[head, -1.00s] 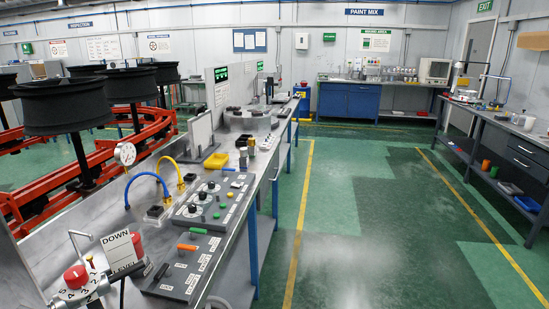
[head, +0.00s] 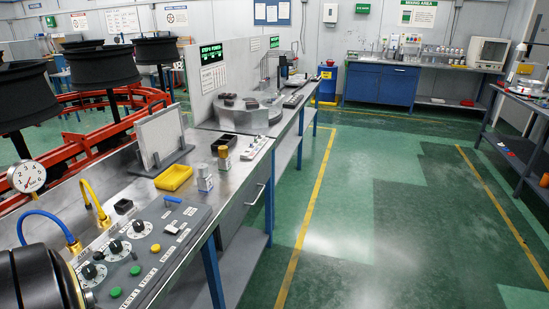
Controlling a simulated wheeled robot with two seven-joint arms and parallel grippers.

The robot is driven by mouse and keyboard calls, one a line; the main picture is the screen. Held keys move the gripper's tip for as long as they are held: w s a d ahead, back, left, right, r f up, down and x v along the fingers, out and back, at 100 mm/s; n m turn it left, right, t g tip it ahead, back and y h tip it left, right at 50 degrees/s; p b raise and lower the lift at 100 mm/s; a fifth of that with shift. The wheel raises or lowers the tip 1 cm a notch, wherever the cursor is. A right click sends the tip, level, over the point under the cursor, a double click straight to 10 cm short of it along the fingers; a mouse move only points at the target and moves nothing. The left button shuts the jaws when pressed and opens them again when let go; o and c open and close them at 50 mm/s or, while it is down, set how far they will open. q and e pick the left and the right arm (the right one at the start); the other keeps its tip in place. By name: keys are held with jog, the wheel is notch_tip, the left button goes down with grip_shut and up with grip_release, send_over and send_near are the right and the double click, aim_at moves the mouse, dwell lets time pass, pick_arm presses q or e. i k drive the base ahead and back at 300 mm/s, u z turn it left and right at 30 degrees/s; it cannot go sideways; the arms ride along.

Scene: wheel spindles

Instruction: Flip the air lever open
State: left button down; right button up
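A grey control panel (head: 152,238) lies on the metal bench at the lower left. A small blue lever handle (head: 171,201) sits at its far end; I cannot read its label, so I cannot tell if it is the air lever or how it is set. The panel also bears several black dials (head: 115,246) and green buttons (head: 134,270). A blue hose (head: 45,217) and a yellow hose (head: 92,201) stand on the bench left of the panel. Neither gripper shows. A dark rounded part, probably of my own arm, covers the lower left corner.
A dial gauge (head: 27,177) stands left of the hoses. A yellow tray (head: 174,177), small canisters (head: 205,178) and an upright grey panel in a stand (head: 160,136) are beyond the control panel. The green floor to the right is clear.

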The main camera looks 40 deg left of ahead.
aim_at(167, 199)
jog(key=u, duration=0.3)
jog(key=i, duration=1.85)
jog(key=u, duration=1.8)
jog(key=i, duration=0.75)
jog(key=u, duration=0.65)
